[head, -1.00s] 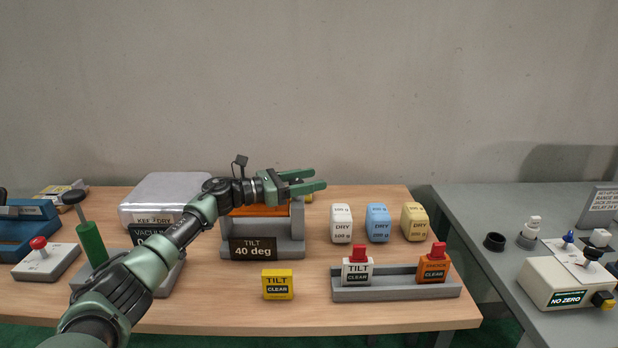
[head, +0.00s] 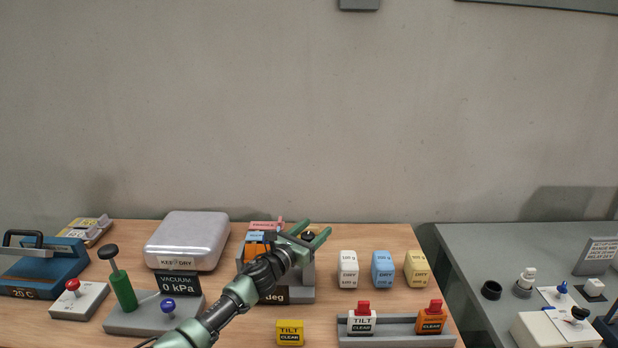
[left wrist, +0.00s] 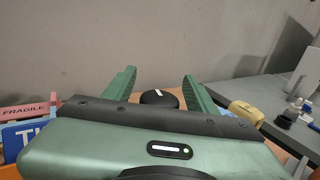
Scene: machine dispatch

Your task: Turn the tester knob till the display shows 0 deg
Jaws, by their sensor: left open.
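The grey tilt tester (head: 303,284) stands on the wooden table, partly behind my left arm. Its black display (head: 280,296) is mostly covered by the arm; only "deg" can be read, not the number. The round black knob (head: 308,235) shows between my left gripper's fingers in the head view. In the left wrist view the knob (left wrist: 159,98), with a white mark on top, lies between the two green fingers. My left gripper (head: 319,228) is open; I cannot tell whether either finger touches the knob. My right gripper is not in view.
White, blue and yellow blocks (head: 382,270) stand right of the tester. A grey rack (head: 395,334) holds two red-topped pieces, and a yellow TILT block (head: 290,333) lies in front. A vacuum unit (head: 135,317) and a silver case (head: 190,240) are left. A grey table (head: 460,260) stands at right.

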